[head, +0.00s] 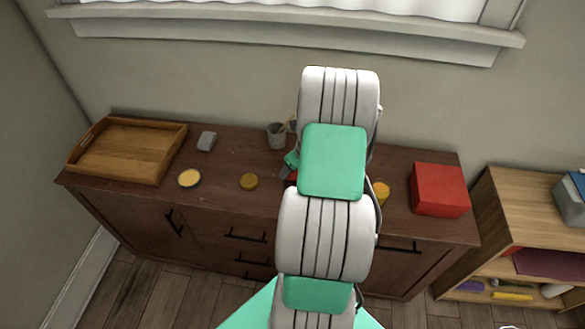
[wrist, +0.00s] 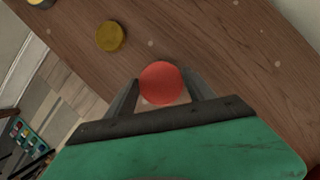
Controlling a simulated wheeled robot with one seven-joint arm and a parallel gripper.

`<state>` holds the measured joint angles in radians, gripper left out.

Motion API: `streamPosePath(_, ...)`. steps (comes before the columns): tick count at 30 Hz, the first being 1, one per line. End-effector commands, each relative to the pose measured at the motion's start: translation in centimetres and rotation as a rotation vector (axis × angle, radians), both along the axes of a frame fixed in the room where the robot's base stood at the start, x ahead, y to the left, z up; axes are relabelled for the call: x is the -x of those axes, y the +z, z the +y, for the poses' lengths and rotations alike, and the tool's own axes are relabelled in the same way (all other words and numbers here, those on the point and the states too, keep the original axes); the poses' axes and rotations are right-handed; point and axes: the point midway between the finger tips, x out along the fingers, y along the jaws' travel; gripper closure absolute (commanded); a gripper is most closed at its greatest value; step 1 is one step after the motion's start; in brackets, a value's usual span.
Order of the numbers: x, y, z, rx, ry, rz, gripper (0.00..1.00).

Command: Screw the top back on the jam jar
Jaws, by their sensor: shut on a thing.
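A red round top (wrist: 160,83) sits between the two fingers of my gripper (wrist: 158,88) in the wrist view. My gripper is shut on it, with the red face toward the camera. Whether a jar is under it is hidden. In the head view my arm hides most of the gripper; a bit of red (head: 291,178) shows at the arm's left edge, over the cabinet. No jam jar can be made out for sure.
On the dark cabinet (head: 220,197) are a wooden tray (head: 118,150), a grey block (head: 207,141), a pale yellow disc (head: 190,178) and a grey cup (head: 276,136). A yellow item (head: 381,192) and a red box (head: 439,190) stand right of my arm.

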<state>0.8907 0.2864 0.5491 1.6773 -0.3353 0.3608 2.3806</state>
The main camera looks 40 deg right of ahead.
Motion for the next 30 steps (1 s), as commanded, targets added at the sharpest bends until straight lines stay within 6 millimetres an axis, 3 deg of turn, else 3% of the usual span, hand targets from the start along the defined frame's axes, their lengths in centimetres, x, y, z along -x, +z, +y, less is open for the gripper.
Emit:
streamPosePath(3, 0.18, -0.26, 0.12, -0.002, -0.096, 0.005, 0.85)
streamPosePath(10, 0.18, -0.27, 0.12, -0.003, -0.114, 0.006, 0.85)
streamPosePath(16, 0.19, -0.32, 0.18, -0.003, -0.343, 0.006, 0.85)
streamPosePath(22, 0.24, -0.33, 0.13, -0.004, -0.356, 0.007, 0.85)
streamPosePath(23, 0.25, -0.33, 0.13, -0.004, -0.356, 0.007, 0.36)
streamPosePath(30, 0.11, -0.18, 0.08, -0.002, -0.354, 0.003, 0.16)
